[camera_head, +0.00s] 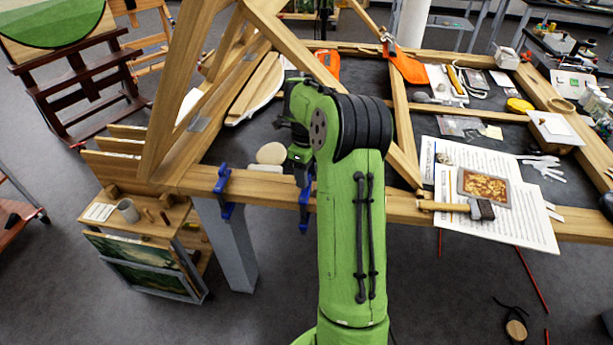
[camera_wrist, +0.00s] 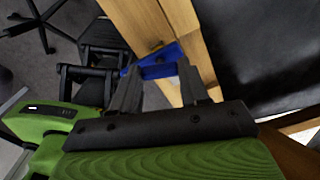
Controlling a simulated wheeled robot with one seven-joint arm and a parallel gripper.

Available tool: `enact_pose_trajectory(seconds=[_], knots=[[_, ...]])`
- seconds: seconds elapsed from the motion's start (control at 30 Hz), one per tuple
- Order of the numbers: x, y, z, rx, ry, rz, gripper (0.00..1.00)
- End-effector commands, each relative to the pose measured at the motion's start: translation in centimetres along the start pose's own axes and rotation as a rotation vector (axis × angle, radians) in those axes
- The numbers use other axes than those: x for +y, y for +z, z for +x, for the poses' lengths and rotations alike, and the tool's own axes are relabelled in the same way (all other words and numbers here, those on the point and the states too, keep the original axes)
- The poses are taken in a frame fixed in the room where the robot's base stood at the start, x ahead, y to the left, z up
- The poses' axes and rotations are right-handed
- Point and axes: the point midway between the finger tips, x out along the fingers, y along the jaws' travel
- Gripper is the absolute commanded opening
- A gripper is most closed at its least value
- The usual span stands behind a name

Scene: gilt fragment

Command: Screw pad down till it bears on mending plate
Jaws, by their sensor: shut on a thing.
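Two blue clamps grip the front wooden beam (camera_head: 265,188). The left clamp (camera_head: 223,180) stands clear of my arm. The right clamp (camera_head: 305,197) is at my gripper (camera_head: 302,174), which points down at the beam. In the wrist view, my gripper's dark fingers (camera_wrist: 158,88) stand on both sides of the blue clamp (camera_wrist: 160,62), by the beam's edge. They are shut on it, but I cannot tell exactly which part they hold. The pad and its contact face are hidden. A grey plate (camera_head: 198,124) lies on the left timber; I cannot tell whether it is the mending plate.
Slanting timbers (camera_head: 182,75) rise at the left. A small cart (camera_head: 140,222) with a mug stands below left. The floor in front is mostly open.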

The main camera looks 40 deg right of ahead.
Motion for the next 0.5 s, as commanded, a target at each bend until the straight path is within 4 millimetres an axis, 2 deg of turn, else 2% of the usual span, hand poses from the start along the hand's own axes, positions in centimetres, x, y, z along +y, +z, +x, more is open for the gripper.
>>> enact_pose_trajectory(seconds=[0.2,0.5], knots=[[-0.11,0.11,0.15,-0.006,-0.005,0.191,0.14],[-0.07,0.1,0.11,-0.005,-0.003,0.386,0.14]])
